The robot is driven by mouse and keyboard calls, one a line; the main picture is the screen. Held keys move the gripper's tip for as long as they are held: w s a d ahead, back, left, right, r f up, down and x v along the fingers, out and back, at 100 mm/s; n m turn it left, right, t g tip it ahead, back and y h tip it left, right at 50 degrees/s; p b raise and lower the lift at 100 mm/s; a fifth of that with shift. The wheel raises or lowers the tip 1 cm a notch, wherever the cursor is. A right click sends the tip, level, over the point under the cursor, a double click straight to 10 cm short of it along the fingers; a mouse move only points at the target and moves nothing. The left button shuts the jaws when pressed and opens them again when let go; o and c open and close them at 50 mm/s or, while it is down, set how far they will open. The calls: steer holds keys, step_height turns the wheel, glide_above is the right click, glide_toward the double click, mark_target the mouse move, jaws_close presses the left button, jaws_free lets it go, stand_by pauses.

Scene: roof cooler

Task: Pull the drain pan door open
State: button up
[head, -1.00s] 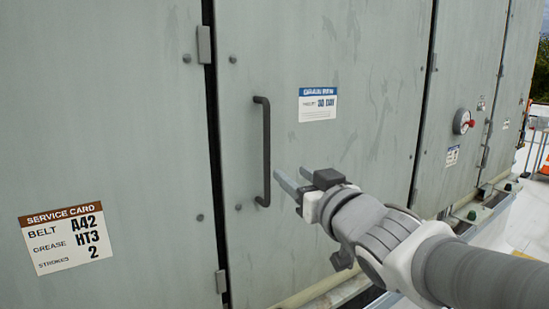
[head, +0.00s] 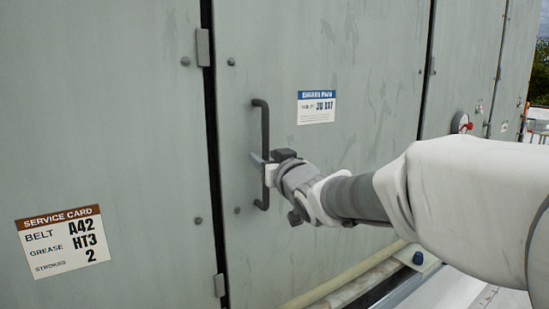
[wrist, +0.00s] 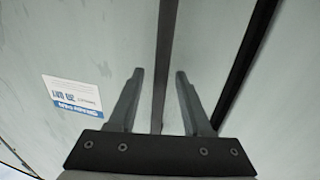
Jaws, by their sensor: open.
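The drain pan door (head: 330,190) is a grey-green panel with a blue-and-white label (head: 316,107). It sits flush beside the dark seam on its left. Its dark vertical bar handle (head: 262,125) is near that left edge. My gripper (head: 258,161) is at the handle's middle to lower part in the head view. In the wrist view my gripper (wrist: 158,85) is open, with one finger on each side of the handle (wrist: 167,40). A gap shows between the handle and each finger. The head view does not show clearly whether the fingers touch the bar.
A panel with a service card (head: 62,242) is left of the seam. Hinges (head: 203,47) line the seam. More panels and a red-knobbed gauge (head: 461,123) are to the right. A pale pipe (head: 345,280) runs along the base.

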steer(key=shift+w, duration=0.15)
jaws_close()
stand_by(1.4)
